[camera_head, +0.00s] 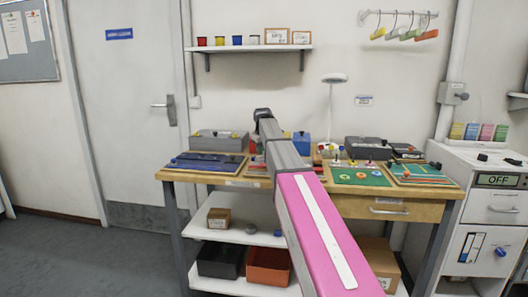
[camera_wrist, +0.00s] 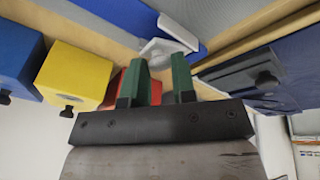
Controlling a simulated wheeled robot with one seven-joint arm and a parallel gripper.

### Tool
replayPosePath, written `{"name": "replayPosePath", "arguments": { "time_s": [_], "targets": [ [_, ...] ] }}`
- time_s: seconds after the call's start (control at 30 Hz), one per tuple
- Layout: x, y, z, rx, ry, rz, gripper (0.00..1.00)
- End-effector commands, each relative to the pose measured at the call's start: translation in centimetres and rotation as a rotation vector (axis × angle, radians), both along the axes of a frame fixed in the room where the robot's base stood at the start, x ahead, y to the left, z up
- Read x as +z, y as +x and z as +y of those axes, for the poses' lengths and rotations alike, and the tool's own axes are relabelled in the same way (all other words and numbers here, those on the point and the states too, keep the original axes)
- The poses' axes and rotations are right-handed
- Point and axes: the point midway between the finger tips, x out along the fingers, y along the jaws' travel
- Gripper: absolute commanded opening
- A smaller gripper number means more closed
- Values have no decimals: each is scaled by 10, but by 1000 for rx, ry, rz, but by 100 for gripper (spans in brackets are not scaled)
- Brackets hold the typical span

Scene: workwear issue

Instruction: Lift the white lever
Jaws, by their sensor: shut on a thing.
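The white lever (camera_wrist: 176,31) is at the top middle of the wrist view, against a blue surface. The green fingers of my gripper (camera_wrist: 161,62) reach up to it, one on either side of its near end, and are shut on it. How far the lever is raised cannot be told. In the head view my arm stretches over the workbench (camera_head: 233,181) and hides the gripper and the lever.
A yellow box (camera_wrist: 76,75) with a dark knob and a blue box (camera_wrist: 14,55) are left of my gripper. A red block (camera_wrist: 113,88) is partly behind the left finger. A grey part with a black knob (camera_wrist: 266,80) is at right. Panels and boxes crowd the bench.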

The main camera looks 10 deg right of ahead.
Motion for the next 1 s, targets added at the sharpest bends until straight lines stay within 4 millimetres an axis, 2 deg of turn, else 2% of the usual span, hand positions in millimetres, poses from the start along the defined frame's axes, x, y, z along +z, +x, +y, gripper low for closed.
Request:
{"name": "replayPosePath", "arguments": {
  "time_s": [0.47, 1.0],
  "targets": [
    [7, 10, 25, 3, -430, 139, 1],
    [1, 16, 48, 2, -871, 283, 1]
  ]
}}
